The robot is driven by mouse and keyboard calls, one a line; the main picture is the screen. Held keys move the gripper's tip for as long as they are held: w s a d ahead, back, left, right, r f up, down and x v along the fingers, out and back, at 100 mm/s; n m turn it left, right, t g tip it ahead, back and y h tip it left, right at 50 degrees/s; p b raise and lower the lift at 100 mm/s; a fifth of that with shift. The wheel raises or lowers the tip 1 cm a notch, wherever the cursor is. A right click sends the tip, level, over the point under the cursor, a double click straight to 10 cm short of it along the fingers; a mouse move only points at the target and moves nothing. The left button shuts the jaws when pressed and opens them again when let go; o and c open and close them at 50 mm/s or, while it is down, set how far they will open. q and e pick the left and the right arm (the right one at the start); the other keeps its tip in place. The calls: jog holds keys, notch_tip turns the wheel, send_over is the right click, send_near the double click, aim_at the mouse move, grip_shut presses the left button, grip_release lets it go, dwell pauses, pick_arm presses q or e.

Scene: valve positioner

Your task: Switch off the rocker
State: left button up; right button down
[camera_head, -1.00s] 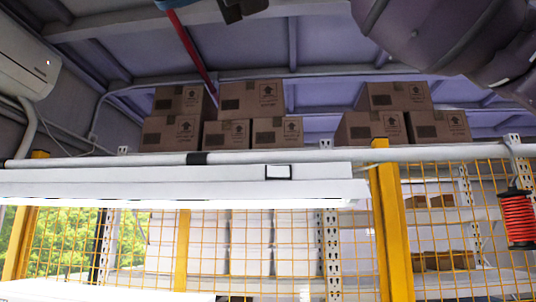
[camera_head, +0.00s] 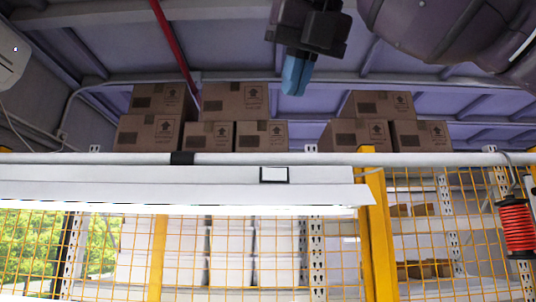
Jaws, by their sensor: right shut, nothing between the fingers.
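My right gripper (camera_head: 294,82) hangs in from the top of the head view, its blue fingertips pointing down and held together with nothing between them. My right arm shows at the upper right. A small white rectangle with a dark frame (camera_head: 274,175) sits on the front of a long white light fixture (camera_head: 120,185), below the gripper in the picture. I cannot tell whether this rectangle is the rocker, and no other rocker is clear to see. The fixture's lower edge glows. My left gripper is not in view.
A grey pipe (camera_head: 420,158) runs across above the fixture. Several cardboard boxes (camera_head: 235,101) stand behind it. A yellow post (camera_head: 377,235) and yellow mesh (camera_head: 440,255) are below. A red coiled cord (camera_head: 517,228) hangs at the right.

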jog(key=shift+w+a, duration=0.1)
jog(key=shift+a, duration=0.05)
jog(key=p, duration=0.2)
send_near(263, 173)
jog(key=x, duration=0.6)
jog(key=shift+s+f, duration=0.1)
jog(key=shift+s, duration=0.1)
jog(key=shift+w+a+f, duration=0.1)
jog(key=shift+w, duration=0.25)
